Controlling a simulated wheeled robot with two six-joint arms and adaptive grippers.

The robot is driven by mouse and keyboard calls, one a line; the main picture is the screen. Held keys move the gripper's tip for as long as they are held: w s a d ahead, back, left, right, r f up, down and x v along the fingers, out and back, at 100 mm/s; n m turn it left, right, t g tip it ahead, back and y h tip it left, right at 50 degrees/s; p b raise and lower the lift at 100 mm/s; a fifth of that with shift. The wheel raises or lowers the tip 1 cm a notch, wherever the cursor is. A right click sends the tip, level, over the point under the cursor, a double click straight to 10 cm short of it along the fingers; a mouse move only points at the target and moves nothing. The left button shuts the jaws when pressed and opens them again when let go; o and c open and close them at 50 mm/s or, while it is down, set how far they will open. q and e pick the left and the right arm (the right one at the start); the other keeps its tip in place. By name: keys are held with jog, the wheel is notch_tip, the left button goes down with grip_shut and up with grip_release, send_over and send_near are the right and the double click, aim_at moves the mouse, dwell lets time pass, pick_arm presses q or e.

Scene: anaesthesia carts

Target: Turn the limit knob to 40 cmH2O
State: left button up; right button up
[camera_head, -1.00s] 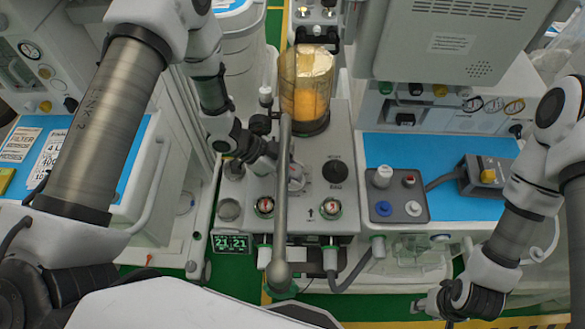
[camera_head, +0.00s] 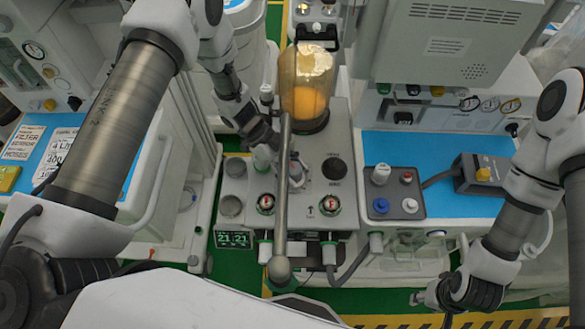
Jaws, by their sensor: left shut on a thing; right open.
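The anaesthesia cart's grey metal panel (camera_head: 315,150) is in the middle of the head view. A long grey bar (camera_head: 282,200) with a rounded end crosses in front of it. My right gripper (camera_head: 420,298) is open and empty at the lower right, away from the panel.
A clear cylinder with orange contents (camera_head: 306,85) stands behind the panel. A pale green-white knob (camera_head: 262,157) is close to my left gripper. A grey control box (camera_head: 395,190) stands right.

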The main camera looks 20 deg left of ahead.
pick_arm(q)
jog(key=o, duration=1.1)
jog(key=shift+d, duration=0.15)
jog(key=shift+o, duration=0.2)
jog(key=shift+r, duration=0.1)
jog(key=v, duration=1.2)
